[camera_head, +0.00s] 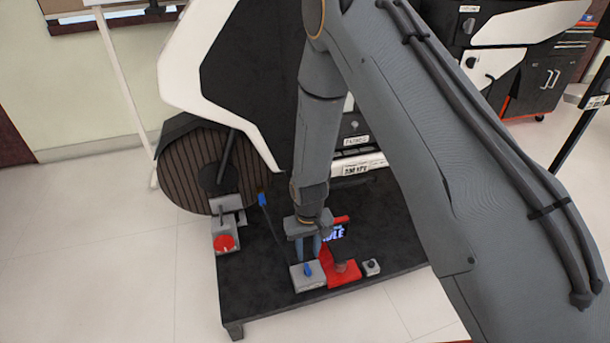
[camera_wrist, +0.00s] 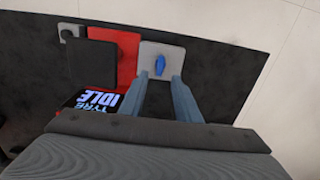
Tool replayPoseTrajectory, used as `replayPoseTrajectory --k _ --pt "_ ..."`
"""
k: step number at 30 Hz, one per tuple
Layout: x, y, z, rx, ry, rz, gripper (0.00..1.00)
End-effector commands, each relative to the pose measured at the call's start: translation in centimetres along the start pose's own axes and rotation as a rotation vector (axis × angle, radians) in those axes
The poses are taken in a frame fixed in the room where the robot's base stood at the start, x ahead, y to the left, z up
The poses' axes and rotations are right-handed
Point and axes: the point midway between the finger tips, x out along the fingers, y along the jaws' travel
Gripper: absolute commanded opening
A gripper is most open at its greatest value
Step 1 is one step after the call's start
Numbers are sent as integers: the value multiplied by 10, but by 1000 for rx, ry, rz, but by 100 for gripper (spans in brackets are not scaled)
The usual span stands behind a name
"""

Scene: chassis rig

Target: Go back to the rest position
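My gripper (camera_head: 308,256) points down over the dark platform (camera_head: 262,290). Its two fingers are apart with nothing between them, as the wrist view also shows (camera_wrist: 161,84). The fingertips are close to a grey box (camera_head: 299,283) with a blue knob (camera_head: 308,268) on it. In the wrist view the blue knob (camera_wrist: 159,65) stands just beyond the gap between the fingertips. I cannot tell whether the fingers touch the box (camera_wrist: 174,53).
A red unit (camera_head: 345,279) and a small grey button box (camera_head: 371,267) sit beside it. A screen (camera_wrist: 98,101) reads "TYRE IDLE". A blue-tipped lever (camera_head: 262,200) and a red-button box (camera_head: 224,244) are left. A wheel machine (camera_head: 190,165) stands behind. The left floor is clear.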

Motion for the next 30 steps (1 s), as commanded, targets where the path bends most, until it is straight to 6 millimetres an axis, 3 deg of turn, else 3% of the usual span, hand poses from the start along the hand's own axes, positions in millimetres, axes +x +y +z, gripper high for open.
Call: replayPoseTrajectory --k 5,8,14,21,30 --pt "-11 -2 0 -3 2 0 30" --pt "-37 -7 0 -11 7 -2 30" --pt "-116 -22 16 -37 13 -6 30" --pt "-204 -37 54 -70 17 -15 30" --pt "-289 -49 124 -113 20 -30 30"
